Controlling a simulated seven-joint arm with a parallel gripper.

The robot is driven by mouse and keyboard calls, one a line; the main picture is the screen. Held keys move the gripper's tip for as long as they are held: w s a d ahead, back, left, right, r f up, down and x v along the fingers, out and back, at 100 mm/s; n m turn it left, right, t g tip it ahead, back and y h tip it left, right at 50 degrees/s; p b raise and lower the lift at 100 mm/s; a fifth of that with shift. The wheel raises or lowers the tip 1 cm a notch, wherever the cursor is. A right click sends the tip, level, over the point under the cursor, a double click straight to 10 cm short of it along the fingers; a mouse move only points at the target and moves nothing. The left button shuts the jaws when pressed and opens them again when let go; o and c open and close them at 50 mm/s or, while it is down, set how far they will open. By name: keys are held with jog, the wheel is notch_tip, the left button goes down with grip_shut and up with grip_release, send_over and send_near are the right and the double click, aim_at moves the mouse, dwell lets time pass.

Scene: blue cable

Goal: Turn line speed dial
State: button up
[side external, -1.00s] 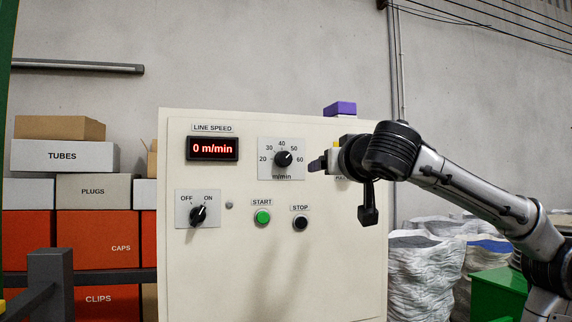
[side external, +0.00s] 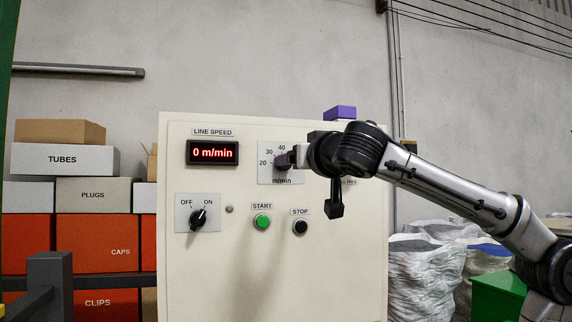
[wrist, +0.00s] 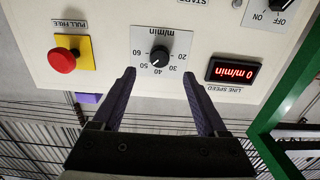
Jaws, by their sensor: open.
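The line speed dial is a black round knob (wrist: 160,56) on a white scale plate marked 20 to 60 m/min, upside down in the wrist view. Its exact pointer position is too small to read. My gripper (wrist: 159,71) is open, its two purple fingers apart with tips at either side of the knob's lower edge in the wrist view; contact cannot be told. The display (side external: 212,152) reads 0 m/min.
A red button (wrist: 62,60) on a yellow plate is beside the dial. A selector switch (side external: 198,218) points toward ON. A green START button (side external: 262,221) and a black STOP button (side external: 300,226) are below the dial. A purple block (side external: 340,112) is on the cabinet top.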

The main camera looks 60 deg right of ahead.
jog(key=x, duration=0.8)
jog(key=shift+w+d, duration=0.2)
jog(key=shift+d, duration=0.05)
grip_shut()
